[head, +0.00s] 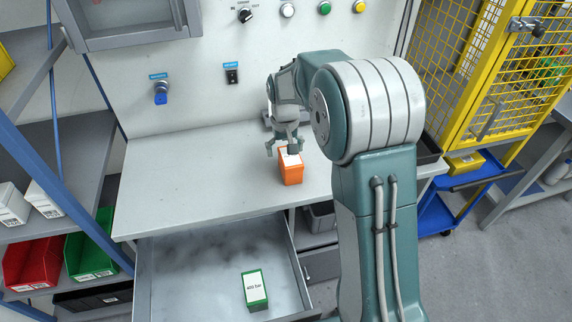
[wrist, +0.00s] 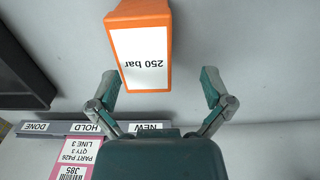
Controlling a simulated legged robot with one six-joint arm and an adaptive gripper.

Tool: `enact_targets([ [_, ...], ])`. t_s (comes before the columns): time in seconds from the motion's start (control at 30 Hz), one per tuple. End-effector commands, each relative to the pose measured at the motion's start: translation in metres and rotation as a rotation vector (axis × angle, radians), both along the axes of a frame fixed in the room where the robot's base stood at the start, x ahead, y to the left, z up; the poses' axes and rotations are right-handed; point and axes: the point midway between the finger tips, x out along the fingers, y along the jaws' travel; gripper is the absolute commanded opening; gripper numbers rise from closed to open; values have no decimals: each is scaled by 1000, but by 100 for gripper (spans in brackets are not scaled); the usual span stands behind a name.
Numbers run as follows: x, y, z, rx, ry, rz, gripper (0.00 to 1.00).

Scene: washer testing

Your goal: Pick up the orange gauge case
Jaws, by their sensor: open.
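The orange gauge case (head: 291,170) stands on the grey worktop (head: 215,180), in front of my gripper in the head view. In the wrist view the orange gauge case (wrist: 139,20) has a white label reading "250 bar" and lies just beyond my fingertips, a little left of centre between them. My gripper (head: 284,151) is open and empty; its two fingers also show spread apart in the wrist view (wrist: 159,88). The case does not appear to be held. My gripper hides part of the worktop behind the case.
Below the worktop an open drawer (head: 170,270) holds a green case labelled "400 bar" (head: 255,288). A dark tray (wrist: 20,75) and a NEW/HOLD/DONE strip (wrist: 95,128) are near the case. Shelves with bins are at left. The worktop's left side is clear.

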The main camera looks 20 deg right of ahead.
Motion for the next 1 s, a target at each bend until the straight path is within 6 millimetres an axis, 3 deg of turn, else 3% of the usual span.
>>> enact_targets([
  [0.4,2,-3,-51,-2,0,-1,100],
  [0.7,2,-3,-55,-1,-2,-1,100],
  [0.8,2,-5,-55,1,-2,-1,55],
  [0.9,2,-5,-55,1,-2,-1,17],
  [1.0,2,-4,-55,0,-2,-1,17],
])
